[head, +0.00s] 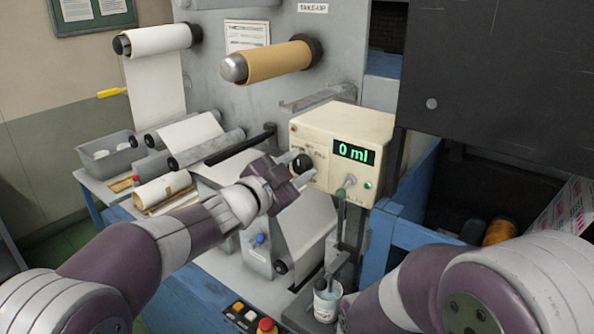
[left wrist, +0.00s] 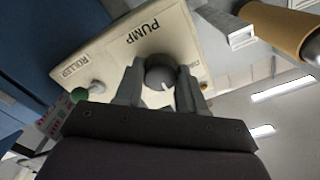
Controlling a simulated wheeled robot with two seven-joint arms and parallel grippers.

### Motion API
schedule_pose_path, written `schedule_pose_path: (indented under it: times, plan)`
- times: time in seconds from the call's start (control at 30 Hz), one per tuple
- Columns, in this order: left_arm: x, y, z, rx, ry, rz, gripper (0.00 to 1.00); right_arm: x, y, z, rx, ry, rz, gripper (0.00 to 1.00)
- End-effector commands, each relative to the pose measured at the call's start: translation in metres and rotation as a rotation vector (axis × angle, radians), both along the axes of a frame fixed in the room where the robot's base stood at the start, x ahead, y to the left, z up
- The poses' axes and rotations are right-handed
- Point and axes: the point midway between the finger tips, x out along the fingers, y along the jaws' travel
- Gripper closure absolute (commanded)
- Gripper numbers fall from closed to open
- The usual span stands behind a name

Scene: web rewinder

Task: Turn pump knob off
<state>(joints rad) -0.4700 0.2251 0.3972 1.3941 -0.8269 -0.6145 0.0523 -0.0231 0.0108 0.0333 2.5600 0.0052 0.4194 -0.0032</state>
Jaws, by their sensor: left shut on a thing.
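The dark round pump knob (head: 302,164) sits on the front of a cream control box (head: 349,118), whose green display reads "0 ml". My left gripper (head: 296,173) reaches the knob from the lower left. In the left wrist view, the knob (left wrist: 160,72) lies between my two fingers, which are shut on its sides. A white pointer line shows on the knob's face. The word "PUMP" (left wrist: 142,33) is on the panel beside it, partly upside down in this view. My right arm shows at the lower right, but its gripper is not visible.
A green-tipped roller lever (head: 342,193) projects from the box near the knob. Below are a white cup (head: 327,304) and a red button (head: 267,325). Rolls (head: 265,62) project from the machine above. A blue frame (head: 414,195) stands right of the box.

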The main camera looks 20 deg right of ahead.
Motion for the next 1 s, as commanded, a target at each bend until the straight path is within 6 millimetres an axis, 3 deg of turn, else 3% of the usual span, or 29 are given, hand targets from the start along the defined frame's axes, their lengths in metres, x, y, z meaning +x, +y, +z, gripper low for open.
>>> schedule_pose_path:
  times: [0.27, 0.3, 0.37, 0.73, 0.87, 1.0]
  plan:
    - [0.0, 0.0, 0.0, 0.0, 0.0, 0.0, 0.91, 0.0, 0.0, 0.0, 0.0, 0.0, 0.0, 1.0]
    - [0.0, 0.0, 0.0, 0.0, 0.0, 0.0, 0.54, 0.0, 0.0, 0.0, 0.0, 0.0, 0.0, 1.0]
    - [0.0, 0.0, 0.0, 0.0, 0.0, 0.0, 0.35, 0.0, 0.0, 0.0, 0.0, 0.0, 0.0, 1.0]
    - [-0.004, 0.005, -0.001, 0.0, 0.0, 0.001, 0.35, 0.0, 0.0, -0.004, 0.0, 0.0, 0.0, 1.0]
    - [-0.018, 0.024, -0.003, -0.002, -0.001, 0.001, 0.35, 0.0, 0.0, -0.015, 0.0, 0.0, 0.0, 1.0]
    - [-0.041, 0.054, -0.003, -0.001, -0.002, 0.003, 0.35, 0.0, 0.0, -0.027, 0.0, 0.0, 0.0, 1.0]
